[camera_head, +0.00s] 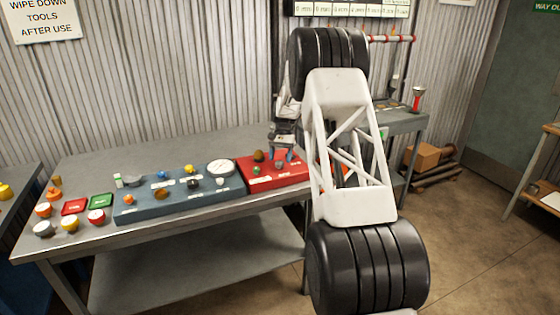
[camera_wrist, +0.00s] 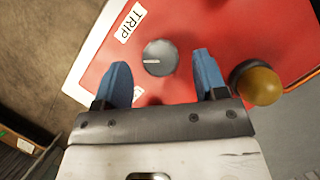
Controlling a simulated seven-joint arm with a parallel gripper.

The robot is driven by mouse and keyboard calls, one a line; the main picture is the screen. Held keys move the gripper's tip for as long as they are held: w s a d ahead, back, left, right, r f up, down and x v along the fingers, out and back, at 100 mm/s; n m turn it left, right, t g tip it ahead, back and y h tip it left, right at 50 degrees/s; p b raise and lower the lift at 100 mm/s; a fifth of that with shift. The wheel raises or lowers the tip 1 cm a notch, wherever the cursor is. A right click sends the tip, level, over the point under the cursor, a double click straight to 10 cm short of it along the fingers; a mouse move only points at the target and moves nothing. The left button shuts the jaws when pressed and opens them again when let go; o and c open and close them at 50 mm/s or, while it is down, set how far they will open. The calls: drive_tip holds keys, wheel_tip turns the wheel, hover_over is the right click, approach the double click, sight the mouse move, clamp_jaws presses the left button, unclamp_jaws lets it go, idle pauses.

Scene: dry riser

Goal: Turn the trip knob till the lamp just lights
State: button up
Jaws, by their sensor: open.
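The trip knob (camera_wrist: 160,58) is a round dark grey knob with a pale pointer line, on the red panel (camera_wrist: 95,75) beside a white TRIP label (camera_wrist: 130,22). My gripper (camera_wrist: 161,68) is open, with one blue finger on each side of the knob in the wrist view, apart from it. A dull amber dome (camera_wrist: 258,85), perhaps the lamp, stands right of the right finger and looks unlit. In the head view my gripper (camera_head: 281,155) is over the red panel (camera_head: 290,178), and the dome (camera_head: 258,155) shows at its back.
A blue-grey panel (camera_head: 135,210) with a white dial (camera_head: 220,168) and several knobs adjoins the red panel on the left. Several coloured buttons and red and green blocks lie farther left on the grey bench (camera_head: 110,165). The bench's back left is clear.

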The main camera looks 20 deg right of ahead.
drive_tip(key=v, duration=0.6)
drive_tip(key=shift+r, duration=0.2)
idle(0.4)
drive_tip(key=s+a+r+n+t+h, duration=0.1)
drive_tip(key=s+a+r, duration=0.5)
drive_tip(key=s, duration=0.4)
drive_tip(key=s+a+r+n+t, duration=0.1)
drive_tip(key=s+a+r, duration=0.45)
drive_tip(key=s, duration=0.45)
drive_tip(key=s+a+r+n+t+h, duration=0.1)
drive_tip(key=s+a+r+n, duration=0.1)
drive_tip(key=s+a+r, duration=0.6)
drive_tip(key=s+a+f+n+t, duration=0.1)
drive_tip(key=s+a+f, duration=0.2)
drive_tip(key=s, duration=1.5)
drive_tip(key=s+a+f+n+t+h, duration=0.1)
drive_tip(key=s+f, duration=0.3)
drive_tip(key=s, duration=1.4)
drive_tip(key=shift+a+n+t, duration=0.6)
drive_tip(key=shift+a+n, duration=0.1)
drive_tip(key=shift+a, duration=0.15)
